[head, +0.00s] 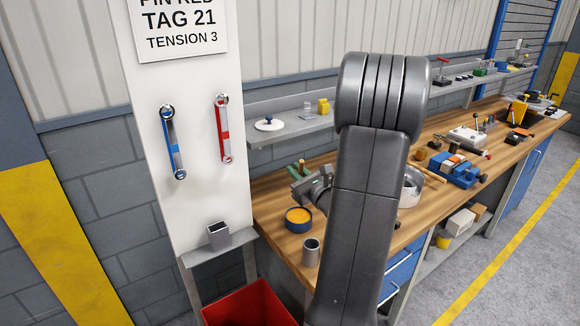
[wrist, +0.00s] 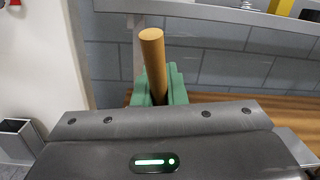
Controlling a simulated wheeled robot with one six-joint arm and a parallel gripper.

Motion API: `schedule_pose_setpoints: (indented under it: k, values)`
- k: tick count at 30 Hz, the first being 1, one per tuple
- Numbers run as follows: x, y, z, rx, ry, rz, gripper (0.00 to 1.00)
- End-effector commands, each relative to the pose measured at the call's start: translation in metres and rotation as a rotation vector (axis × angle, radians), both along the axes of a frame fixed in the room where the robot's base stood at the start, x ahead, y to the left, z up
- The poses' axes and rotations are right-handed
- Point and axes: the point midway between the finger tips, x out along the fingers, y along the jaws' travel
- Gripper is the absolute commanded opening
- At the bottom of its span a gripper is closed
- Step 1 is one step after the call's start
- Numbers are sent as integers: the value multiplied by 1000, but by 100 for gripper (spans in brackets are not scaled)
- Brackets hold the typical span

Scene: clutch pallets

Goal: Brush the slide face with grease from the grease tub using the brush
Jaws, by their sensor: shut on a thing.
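My gripper (head: 297,173) shows in the head view over the near left end of the workbench, partly behind my arm. Its green fingers (wrist: 172,90) are shut on the brush, whose round wooden handle (wrist: 152,55) sticks up between them in the wrist view. The bristle end is hidden in both views. The grease tub (head: 299,224), a round dark blue pot with orange grease in it, stands on the bench just below my gripper in the head view. I cannot make out which surface is the slide face.
A grey metal cup (head: 311,251) stands near the tub. A round silver part (head: 411,188) is partly behind my arm. A blue fixture (head: 453,171) and several tools lie farther right. A shelf (head: 291,132) runs above the bench, a white post (head: 193,190) stands left, a red bin (head: 250,306) below.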

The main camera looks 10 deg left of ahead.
Motion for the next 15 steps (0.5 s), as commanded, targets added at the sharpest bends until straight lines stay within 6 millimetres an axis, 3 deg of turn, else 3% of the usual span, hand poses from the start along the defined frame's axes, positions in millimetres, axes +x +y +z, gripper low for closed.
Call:
schedule_pose_setpoints:
  k: [15]
  values:
    - [0, 0, -48, 1, 2, 0, 0]
